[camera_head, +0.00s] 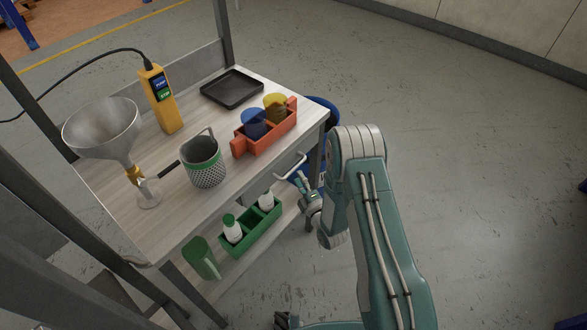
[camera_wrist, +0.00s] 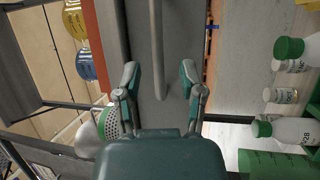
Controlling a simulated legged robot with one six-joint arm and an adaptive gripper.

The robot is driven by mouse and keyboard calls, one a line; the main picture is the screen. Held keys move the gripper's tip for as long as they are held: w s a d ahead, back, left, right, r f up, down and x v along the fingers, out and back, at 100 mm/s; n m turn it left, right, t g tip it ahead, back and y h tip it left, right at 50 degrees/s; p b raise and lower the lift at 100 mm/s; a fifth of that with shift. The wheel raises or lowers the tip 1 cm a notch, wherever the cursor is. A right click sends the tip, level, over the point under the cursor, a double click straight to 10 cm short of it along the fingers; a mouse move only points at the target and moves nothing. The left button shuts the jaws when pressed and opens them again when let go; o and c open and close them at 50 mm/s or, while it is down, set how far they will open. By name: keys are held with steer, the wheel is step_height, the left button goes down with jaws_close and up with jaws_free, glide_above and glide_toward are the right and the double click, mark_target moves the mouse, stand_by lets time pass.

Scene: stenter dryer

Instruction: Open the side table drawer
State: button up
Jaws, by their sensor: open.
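The side table (camera_head: 110,195) has a wooden-look top, with a grey drawer front (camera_head: 259,187) under its edge. A light bar handle (camera_head: 291,166) stands out from the drawer front near the table's right end. In the wrist view the handle (camera_wrist: 156,45) runs down from the top edge, and its end lies between my fingertips. The drawer front (camera_wrist: 178,50) fills the middle behind it and looks shut. My gripper (camera_wrist: 160,76) is open, one finger on each side of the handle, with no clear contact. In the head view my gripper (camera_head: 301,180) is just below the handle.
On the tabletop are an orange tray (camera_head: 268,142) with cups, a perforated cup (camera_head: 204,165), a funnel (camera_head: 103,130), a yellow device (camera_head: 160,100) and a black tray (camera_head: 232,89). A green crate (camera_head: 252,237) with bottles sits on the shelf below. Floor to the right is clear.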

mark_target(294, 167)
steer(key=shift+x, duration=2.2)
jaws_close()
